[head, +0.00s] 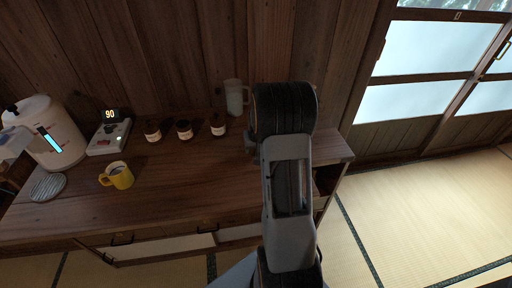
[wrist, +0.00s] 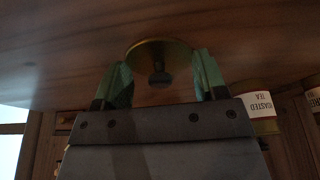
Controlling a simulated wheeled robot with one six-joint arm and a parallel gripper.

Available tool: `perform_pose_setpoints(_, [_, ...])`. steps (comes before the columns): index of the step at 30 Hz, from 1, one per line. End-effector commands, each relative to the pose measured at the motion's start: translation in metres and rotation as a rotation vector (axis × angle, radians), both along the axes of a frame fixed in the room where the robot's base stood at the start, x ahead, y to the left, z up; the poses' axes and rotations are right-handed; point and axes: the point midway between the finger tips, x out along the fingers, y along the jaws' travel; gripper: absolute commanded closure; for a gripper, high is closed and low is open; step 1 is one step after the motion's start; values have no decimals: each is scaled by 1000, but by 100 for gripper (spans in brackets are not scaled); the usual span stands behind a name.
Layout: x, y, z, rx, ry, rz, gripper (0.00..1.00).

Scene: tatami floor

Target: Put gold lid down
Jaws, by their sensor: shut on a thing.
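In the wrist view, the gold lid (wrist: 176,47) is a round disc with a dark knob (wrist: 158,79) at its middle. My gripper (wrist: 162,72) has its green fingers on either side of the lid and is shut on it. The lid is close to the brown wooden counter top (wrist: 60,50); I cannot tell whether it touches. In the head view my arm hides the gripper and the lid.
A jar labelled "roasted tea" (wrist: 262,110) stands right of my gripper in the wrist view. The counter's front middle is bare.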

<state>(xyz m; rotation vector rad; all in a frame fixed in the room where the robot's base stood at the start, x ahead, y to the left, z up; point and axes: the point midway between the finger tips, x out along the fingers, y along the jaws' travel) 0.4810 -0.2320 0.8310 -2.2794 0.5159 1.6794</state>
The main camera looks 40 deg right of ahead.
Motion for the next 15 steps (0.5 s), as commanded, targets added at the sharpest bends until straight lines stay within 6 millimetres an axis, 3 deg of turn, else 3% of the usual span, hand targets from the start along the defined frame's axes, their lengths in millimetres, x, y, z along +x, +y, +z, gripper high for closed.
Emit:
perform_pose_setpoints(7, [0,0,-4,0,0,0,57])
perform_pose_setpoints(8, [0,0,-4,0,0,0,34])
perform_pose_setpoints(15, [0,0,-3,0,1,0,10])
